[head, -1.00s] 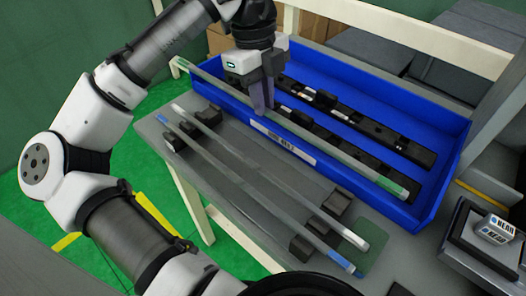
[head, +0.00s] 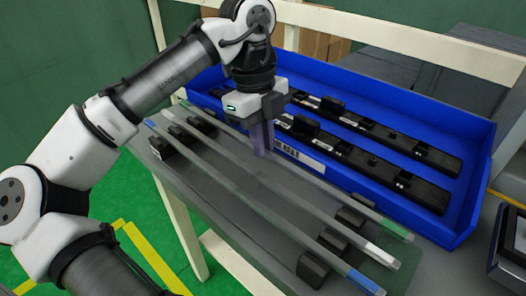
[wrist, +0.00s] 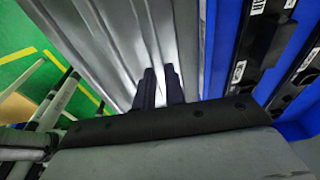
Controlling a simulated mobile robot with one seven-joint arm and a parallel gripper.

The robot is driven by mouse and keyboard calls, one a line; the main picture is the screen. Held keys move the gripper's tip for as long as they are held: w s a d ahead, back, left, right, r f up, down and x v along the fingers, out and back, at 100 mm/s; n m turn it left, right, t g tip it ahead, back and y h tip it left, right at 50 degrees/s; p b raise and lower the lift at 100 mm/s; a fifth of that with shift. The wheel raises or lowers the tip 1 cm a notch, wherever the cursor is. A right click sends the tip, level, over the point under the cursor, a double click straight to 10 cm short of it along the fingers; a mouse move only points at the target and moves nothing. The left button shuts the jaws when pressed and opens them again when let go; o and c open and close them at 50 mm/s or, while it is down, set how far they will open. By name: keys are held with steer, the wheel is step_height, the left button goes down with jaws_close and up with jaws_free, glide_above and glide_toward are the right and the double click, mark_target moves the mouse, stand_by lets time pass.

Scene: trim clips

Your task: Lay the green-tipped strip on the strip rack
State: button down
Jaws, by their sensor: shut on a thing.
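The green-tipped strip (head: 328,188) is a long, thin grey bar with a green end at the lower right. My gripper (head: 262,150) is shut on it near its middle; the fingers also show in the wrist view (wrist: 158,88). The strip runs along the bin side of the strip rack, parallel to two other strips. The rack has black supports at the left (head: 163,150) and right (head: 314,270). The green-tipped strip passes over or beside the supports nearest the bin; I cannot tell whether it touches them. The fingers hide its middle.
A blue-tipped strip (head: 247,202) and a white-tipped strip (head: 290,194) lie across the rack. The blue bin (head: 466,225) behind the rack holds black clip rails (head: 425,195). Its labelled front wall is close to my gripper.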

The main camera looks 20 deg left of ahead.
steer(key=shift+f, duration=0.1)
steer(key=shift+f, duration=0.15)
steer(key=c, duration=1.5)
jaws_free()
steer(key=r+p, duration=0.1)
steer(key=r, duration=0.3)
steer(key=a+r+p, duration=0.1)
steer(key=r, duration=0.7)
steer(key=shift+w+a+r+p, duration=0.1)
steer(key=shift+w+a+p, duration=0.2)
steer(key=shift+a+p, duration=0.1)
